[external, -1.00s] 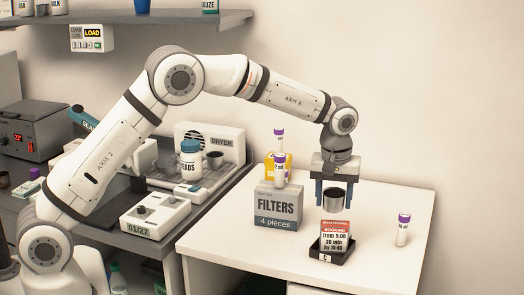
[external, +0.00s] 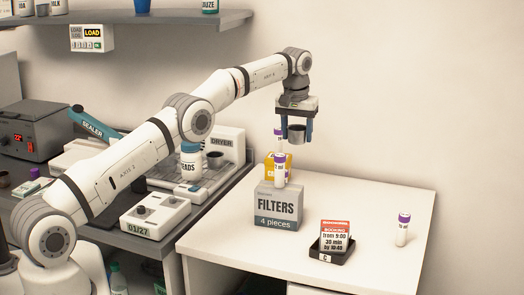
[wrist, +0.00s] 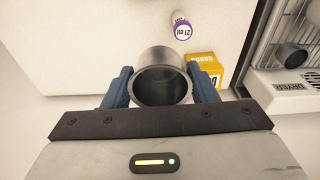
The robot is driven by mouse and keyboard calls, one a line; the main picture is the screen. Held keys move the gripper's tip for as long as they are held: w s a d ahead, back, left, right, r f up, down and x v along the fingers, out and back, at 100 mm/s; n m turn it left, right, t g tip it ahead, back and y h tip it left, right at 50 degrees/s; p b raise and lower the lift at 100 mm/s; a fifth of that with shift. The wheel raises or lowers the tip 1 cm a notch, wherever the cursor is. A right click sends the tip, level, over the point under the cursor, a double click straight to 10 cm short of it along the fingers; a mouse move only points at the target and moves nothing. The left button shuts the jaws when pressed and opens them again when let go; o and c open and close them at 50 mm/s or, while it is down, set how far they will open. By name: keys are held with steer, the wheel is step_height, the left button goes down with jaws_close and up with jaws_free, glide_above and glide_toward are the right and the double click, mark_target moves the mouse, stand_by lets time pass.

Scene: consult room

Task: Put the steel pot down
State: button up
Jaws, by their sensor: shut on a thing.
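The steel pot (external: 298,132) is a small dark grey metal cup, held upright in the air above the back part of the white table (external: 370,190). My gripper (external: 297,130) is shut on it, with one blue finger on each side. In the wrist view the pot (wrist: 162,78) shows its open top, and it looks empty. The blue fingers of my gripper (wrist: 161,88) press on its left and right walls. The pot is clear of the table, above and a little right of the purple-capped tubes (external: 279,160).
A grey FILTERS box (external: 277,208) and a yellow box (external: 286,160) stand at the table's left. A booking card holder (external: 334,240) stands at the front, with a purple-capped tube (external: 403,228) to its right. The dryer (external: 224,143) is left. The table's back right is clear.

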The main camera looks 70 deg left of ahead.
steer(key=s+a+f, duration=0.1)
steer(key=s+a, duration=0.4)
steer(key=a, duration=0.3)
steer(key=s+a+f+m+p, duration=0.1)
steer(key=s+a, duration=0.5)
steer(key=a, duration=0.3)
steer(key=s+a+f+m, duration=0.1)
steer(key=s+a+f, duration=0.1)
steer(key=s+a, duration=0.3)
steer(key=a, duration=0.3)
steer(key=shift+s+a, duration=0.35)
steer(key=shift+s+a, duration=0.1)
steer(key=shift+s+a+f, duration=0.6)
steer(key=shift+s+a, duration=2.35)
steer(key=shift+s, duration=0.55)
steer(key=shift+m, duration=0.5)
steer(key=f, duration=0.3)
steer(key=f+b, duration=0.1)
steer(key=f, duration=0.1)
steer(key=shift+s+a+f, duration=0.2)
steer(key=shift+s+f, duration=0.05)
steer(key=shift+f, duration=0.05)
steer(key=shift+f+p, duration=0.45)
steer(key=shift+f, duration=1.75)
